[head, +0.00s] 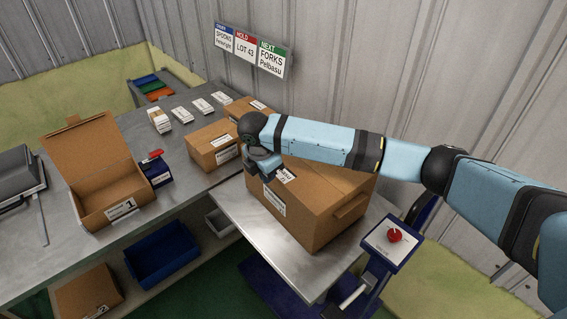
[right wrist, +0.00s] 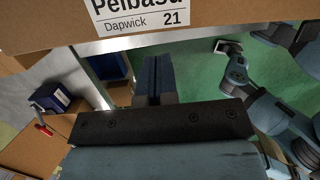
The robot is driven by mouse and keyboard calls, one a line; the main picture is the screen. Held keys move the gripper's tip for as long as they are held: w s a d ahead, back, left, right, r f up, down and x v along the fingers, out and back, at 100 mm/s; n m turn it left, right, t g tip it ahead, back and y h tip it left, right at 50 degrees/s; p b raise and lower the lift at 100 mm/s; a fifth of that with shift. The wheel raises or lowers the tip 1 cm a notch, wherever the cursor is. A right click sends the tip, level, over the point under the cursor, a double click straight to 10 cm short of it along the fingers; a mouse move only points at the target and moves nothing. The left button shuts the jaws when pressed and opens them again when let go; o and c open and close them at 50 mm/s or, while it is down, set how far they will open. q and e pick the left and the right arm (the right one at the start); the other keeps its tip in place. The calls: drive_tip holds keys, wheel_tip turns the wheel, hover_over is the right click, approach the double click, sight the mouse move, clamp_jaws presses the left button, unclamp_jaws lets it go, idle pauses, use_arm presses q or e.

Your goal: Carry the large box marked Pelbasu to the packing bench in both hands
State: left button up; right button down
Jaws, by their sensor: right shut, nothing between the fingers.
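The large brown box (head: 335,207) sits on a metal-topped trolley (head: 240,217). In the right wrist view its near face (right wrist: 50,22) fills the top edge, with a label (right wrist: 140,12) reading Pelbasu, Dapwick 21. My right arm reaches over the box from the right in the head view. My right gripper (head: 262,168) is at the box's left upper corner, shut and empty. In the right wrist view its fingers (right wrist: 155,78) are together below the label; I cannot tell whether they touch the box. My left gripper (right wrist: 230,47) seems to show small at upper right; its jaws are unclear.
The long metal bench (head: 190,190) holds an open carton marked 1 (head: 115,190), a dark blue box (head: 155,170), smaller closed cartons (head: 213,145) and several white packs. A blue bin (head: 162,253) is below. A red button (head: 394,235) is on the trolley's post.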

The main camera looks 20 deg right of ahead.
sight(299, 164)
drive_tip(key=w+d, duration=0.1)
drive_tip(key=d, duration=0.2)
drive_tip(key=w+d+p, duration=0.1)
drive_tip(key=d, duration=0.3)
drive_tip(key=w+d, duration=0.1)
drive_tip(key=d, duration=0.2)
drive_tip(key=shift+w+d+p, duration=0.25)
drive_tip(key=shift+w+p, duration=0.05)
drive_tip(key=shift+d+f, duration=0.1)
drive_tip(key=shift+d, duration=0.1)
drive_tip(key=shift+f+p, duration=0.5)
drive_tip(key=shift+f, duration=0.05)
drive_tip(key=shift+s+a+f, duration=0.1)
drive_tip(key=shift+f, duration=0.05)
